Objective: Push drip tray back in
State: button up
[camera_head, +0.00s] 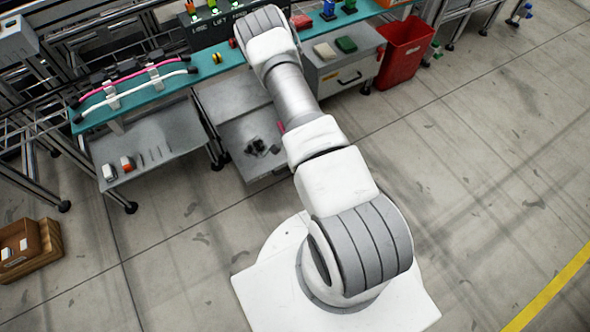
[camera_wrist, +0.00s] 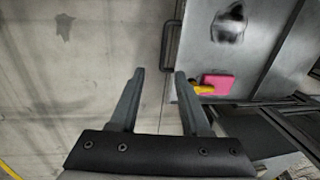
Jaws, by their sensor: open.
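The drip tray (camera_head: 232,118) is a grey metal tray standing out from under the teal bench in the head view. Dark patches and a bit of pink lie on it. The wrist view shows what looks like the same tray (camera_wrist: 272,35) at upper right, with a dark stain, a pink block (camera_wrist: 218,84) and a yellow piece on it. A dark bar handle (camera_wrist: 169,50) runs along its left edge. My gripper (camera_wrist: 160,72) is open and empty, its fingertips just short of the handle in the picture. My arm hides the gripper in the head view.
A grey drawer cabinet (camera_head: 342,68) and a red bin (camera_head: 405,50) stand to the right. A lower grey shelf (camera_head: 165,133) with small parts is to the left. A brown crate (camera_head: 30,247) sits on the floor at far left. Floor before the bench is clear.

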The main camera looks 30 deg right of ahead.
jog(key=w+f+b, duration=0.1)
jog(key=f+b, duration=0.1)
jog(key=f, duration=0.3)
jog(key=w+f+b, duration=0.1)
jog(key=f+b, duration=0.2)
jog(key=f, duration=0.3)
jog(key=w+f+b, duration=0.1)
jog(key=f+b, duration=0.2)
jog(key=f, duration=0.2)
jog(key=shift+w+a+f, duration=0.1)
jog(key=shift+w+f, duration=0.2)
jog(key=shift+w, duration=0.1)
grip_shut()
dwell(0.9)
